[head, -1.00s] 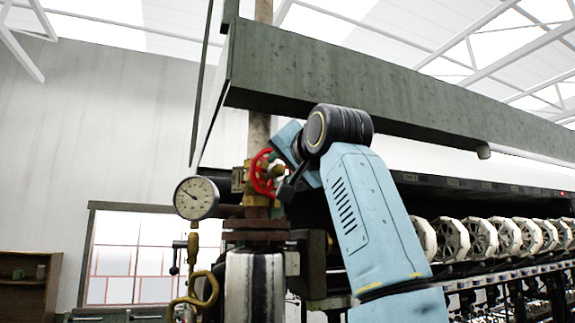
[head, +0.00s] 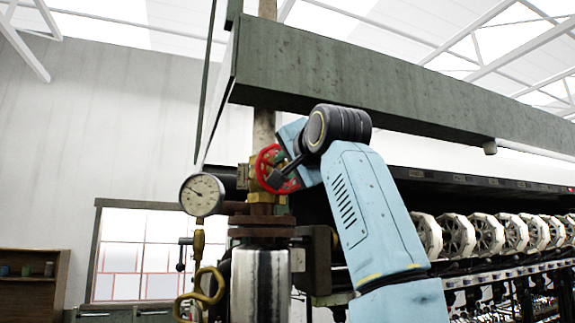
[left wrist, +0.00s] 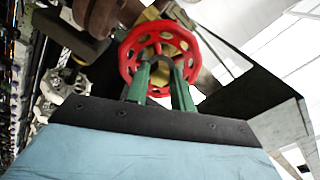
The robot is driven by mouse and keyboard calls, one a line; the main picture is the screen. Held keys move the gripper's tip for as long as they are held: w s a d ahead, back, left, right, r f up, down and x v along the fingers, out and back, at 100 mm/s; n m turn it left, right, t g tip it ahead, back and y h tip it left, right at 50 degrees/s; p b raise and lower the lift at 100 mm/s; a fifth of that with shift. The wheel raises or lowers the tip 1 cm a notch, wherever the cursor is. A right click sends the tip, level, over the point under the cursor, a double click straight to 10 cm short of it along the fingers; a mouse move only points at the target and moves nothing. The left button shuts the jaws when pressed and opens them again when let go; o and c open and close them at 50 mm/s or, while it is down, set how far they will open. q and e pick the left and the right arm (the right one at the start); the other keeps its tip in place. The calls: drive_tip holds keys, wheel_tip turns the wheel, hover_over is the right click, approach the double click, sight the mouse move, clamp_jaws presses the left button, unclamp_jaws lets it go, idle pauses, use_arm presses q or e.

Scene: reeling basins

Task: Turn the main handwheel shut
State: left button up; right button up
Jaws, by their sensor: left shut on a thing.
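The red handwheel (head: 264,157) sits on a brass valve (head: 262,197) on the vertical pipe. In the left wrist view the red handwheel (left wrist: 129,58) faces the camera, a round rim with holes and spokes. My left gripper (left wrist: 160,72) has its green fingers across the lower part of the wheel and is shut on it. In the head view my left gripper (head: 279,170) is at the wheel's right side, partly hidden by my dark wrist part. My right gripper is not in view.
A round pressure gauge (head: 202,195) stands just left of the valve. A large green beam (head: 380,95) runs above my arm. A row of white reels (head: 458,236) lies to the right. A wooden shelf (head: 32,285) is at far left.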

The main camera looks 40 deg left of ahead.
use_arm(q)
drive_tip(key=m, duration=0.8)
drive_tip(key=m+b, duration=0.1)
drive_tip(key=m, duration=0.5)
drive_tip(key=m+b, duration=0.1)
drive_tip(key=m, duration=0.4)
drive_tip(key=shift+m, duration=0.3)
drive_tip(key=m+b, duration=0.1)
drive_tip(key=m, duration=0.5)
drive_tip(key=shift+r, duration=0.1)
